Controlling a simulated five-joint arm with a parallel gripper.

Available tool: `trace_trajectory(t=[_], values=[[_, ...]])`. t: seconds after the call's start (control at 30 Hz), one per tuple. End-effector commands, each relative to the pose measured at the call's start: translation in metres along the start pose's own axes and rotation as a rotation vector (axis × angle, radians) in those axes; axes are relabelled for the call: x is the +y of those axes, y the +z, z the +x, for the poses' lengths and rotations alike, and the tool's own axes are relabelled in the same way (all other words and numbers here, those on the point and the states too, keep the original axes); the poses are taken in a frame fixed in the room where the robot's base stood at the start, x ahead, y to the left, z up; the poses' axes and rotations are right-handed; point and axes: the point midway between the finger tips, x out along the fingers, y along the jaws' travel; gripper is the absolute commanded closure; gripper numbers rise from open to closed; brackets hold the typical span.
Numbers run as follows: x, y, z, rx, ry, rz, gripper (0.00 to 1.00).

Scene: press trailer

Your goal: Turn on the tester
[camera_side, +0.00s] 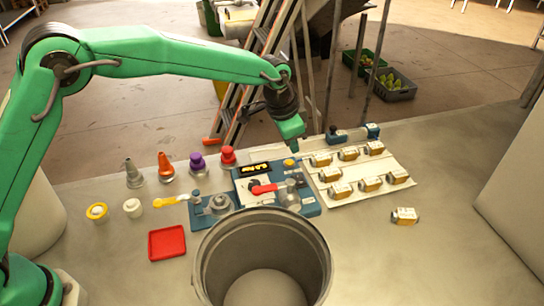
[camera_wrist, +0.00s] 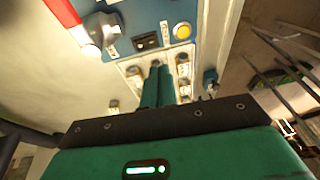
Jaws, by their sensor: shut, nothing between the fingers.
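The blue tester (camera_side: 312,209) stands on the bench, right of centre in the side view. It has a black display with yellow characters (camera_side: 254,168), a yellow round button (camera_side: 290,163) and a red-handled lever (camera_side: 268,188). In the wrist view, the blue panel shows the yellow button (camera_wrist: 182,31), a small black part (camera_wrist: 147,41) and the red handle (camera_wrist: 70,18). My gripper (camera_side: 298,149) is shut and empty, pointing down near the button end of the tester. In the wrist view its green fingers (camera_wrist: 157,68) are together, below the button in the picture. Contact cannot be told.
A white tray (camera_side: 345,197) with several small brass-coloured blocks lies right of the tester. A grey bucket (camera_side: 212,262) stands in front. Several coloured knobs, including a purple one (camera_side: 198,162), and a red tray (camera_side: 167,243) lie left. One loose block (camera_side: 405,216) lies right, with clear bench around it.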

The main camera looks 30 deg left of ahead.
Motion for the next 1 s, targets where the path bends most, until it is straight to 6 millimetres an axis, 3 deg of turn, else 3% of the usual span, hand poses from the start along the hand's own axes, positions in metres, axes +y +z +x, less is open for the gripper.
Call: trace_trajectory(t=[0.2, 0.4, 1.0], values=[[-0.01, 0.001, -0.033, 0.0, -0.005, -0.001, 1.0], [-0.015, 0.001, -0.05, -0.002, -0.007, 0.0, 1.0], [-0.018, 0.004, -0.059, -0.001, -0.009, -0.007, 1.0]])
